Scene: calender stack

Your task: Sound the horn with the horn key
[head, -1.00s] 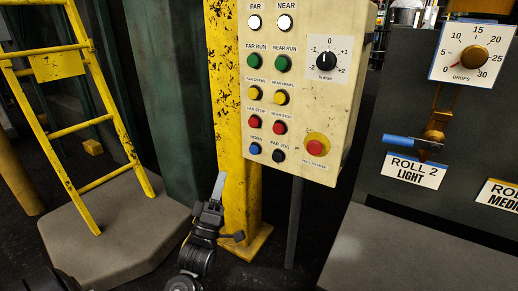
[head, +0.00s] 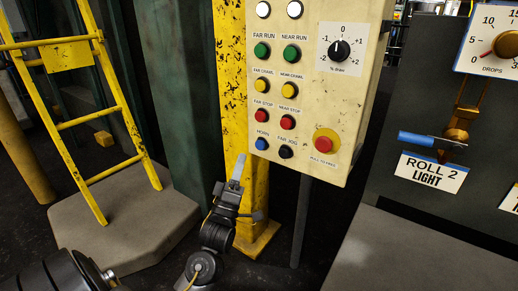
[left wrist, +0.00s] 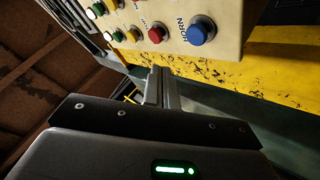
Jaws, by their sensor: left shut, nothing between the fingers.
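The horn key is a blue round button (head: 262,144) labelled HORN, at the lower left of the cream control panel (head: 308,170). In the left wrist view the same blue button (left wrist: 201,30) shows large at the top, right of centre. My left gripper (head: 237,160) is shut and empty, its fingertips pointing up. In the head view it shows just below and left of the horn button. In the left wrist view its fingers (left wrist: 160,75) point toward the panel's lower edge, left of the button, with a visible gap. My right gripper is not in view.
Beside the horn key is a black FAR JOG button (head: 285,152), with red stop buttons (head: 261,116) above. A yellow post (head: 232,80) stands behind the panel. A yellow ladder (head: 85,120) is at left, a blue-handled lever (head: 416,139) at right.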

